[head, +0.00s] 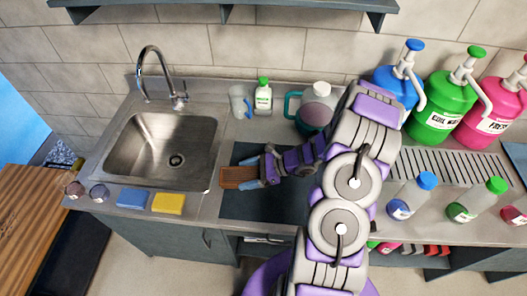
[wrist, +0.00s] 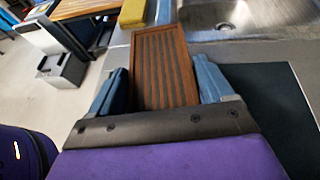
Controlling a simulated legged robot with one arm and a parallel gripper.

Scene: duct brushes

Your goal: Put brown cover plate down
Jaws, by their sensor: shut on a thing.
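The brown cover plate (head: 238,177) is a slatted rectangle over the left edge of the dark mat (head: 262,206), just right of the sink. It also shows in the wrist view (wrist: 165,72), lying lengthwise between the blue fingers. My gripper (head: 258,172) is shut on the plate, with a finger on each side of it; the wrist view shows both fingers (wrist: 160,88) against or close to its long edges. I cannot tell whether the plate's underside touches the counter or mat.
The steel sink (head: 127,165) lies to the left. A blue sponge (head: 133,197) and a yellow sponge (head: 168,202) lie at the counter's front edge. Bottles and a teal-handled jug (head: 316,108) stand behind. Large pump bottles (head: 440,112) stand right. The mat is otherwise clear.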

